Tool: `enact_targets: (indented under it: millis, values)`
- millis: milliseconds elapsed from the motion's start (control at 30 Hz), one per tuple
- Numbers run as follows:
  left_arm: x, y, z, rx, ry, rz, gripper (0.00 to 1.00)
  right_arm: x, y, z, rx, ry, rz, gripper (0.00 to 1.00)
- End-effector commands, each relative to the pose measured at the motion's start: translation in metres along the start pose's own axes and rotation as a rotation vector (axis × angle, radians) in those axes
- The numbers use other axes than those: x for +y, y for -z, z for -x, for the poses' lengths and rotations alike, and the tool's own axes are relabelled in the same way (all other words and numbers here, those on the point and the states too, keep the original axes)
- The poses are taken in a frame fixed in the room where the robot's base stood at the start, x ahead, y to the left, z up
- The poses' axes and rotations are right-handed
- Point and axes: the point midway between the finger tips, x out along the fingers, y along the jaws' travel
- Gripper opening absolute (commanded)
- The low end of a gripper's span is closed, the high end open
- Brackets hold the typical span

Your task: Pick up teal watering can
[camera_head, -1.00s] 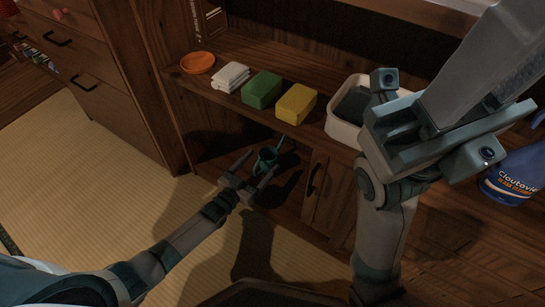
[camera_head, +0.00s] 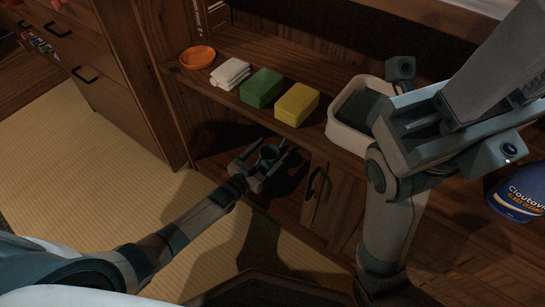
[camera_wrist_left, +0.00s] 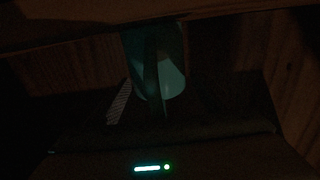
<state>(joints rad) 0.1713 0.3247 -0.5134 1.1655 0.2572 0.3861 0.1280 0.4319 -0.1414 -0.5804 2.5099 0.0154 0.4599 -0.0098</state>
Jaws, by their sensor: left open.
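The teal watering can (camera_head: 269,154) is low at the open bay under the shelf, in shadow. My left gripper (camera_head: 268,163) is open at the can, with its fingers on either side of the can's body. I cannot tell whether they touch it. In the left wrist view the can (camera_wrist_left: 168,72) shows dimly at the upper middle, with a dark upright strip in front of it. My right arm is raised close to the camera at the right, cut by the picture's edge, and its jaw state is unclear.
The wooden shelf above holds an orange dish (camera_head: 198,57), folded white cloths (camera_head: 230,74), a green block (camera_head: 261,88), a yellow block (camera_head: 296,104) and a white tub (camera_head: 345,135). A blue bottle (camera_head: 519,192) stands right. Tatami (camera_head: 90,190) is clear at left.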

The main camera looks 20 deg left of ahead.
Motion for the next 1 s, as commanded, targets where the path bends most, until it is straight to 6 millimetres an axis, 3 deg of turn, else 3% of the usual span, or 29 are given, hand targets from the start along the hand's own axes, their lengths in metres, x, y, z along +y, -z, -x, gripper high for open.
enact_targets:
  millis: [367, 467, 600, 1000]
  values:
    - [-0.0001, 0.0002, 0.0001, 0.000, 0.000, 0.000, 0.77, -0.0005, -0.0002, 0.0006, -0.002, -0.012, -0.006, 0.31]
    - [-0.0001, 0.0002, 0.0002, 0.000, 0.000, 0.000, 0.58, -0.0005, -0.0002, 0.0006, -0.002, -0.012, -0.005, 0.31]
    - [-0.0001, 0.0002, 0.0002, 0.000, 0.000, 0.000, 0.25, -0.0004, -0.0002, 0.0007, -0.003, -0.011, -0.005, 0.31]
    - [-0.0002, 0.0041, -0.0002, 0.002, 0.001, 0.000, 0.25, 0.0006, -0.0013, -0.0021, -0.004, -0.009, -0.001, 0.31]
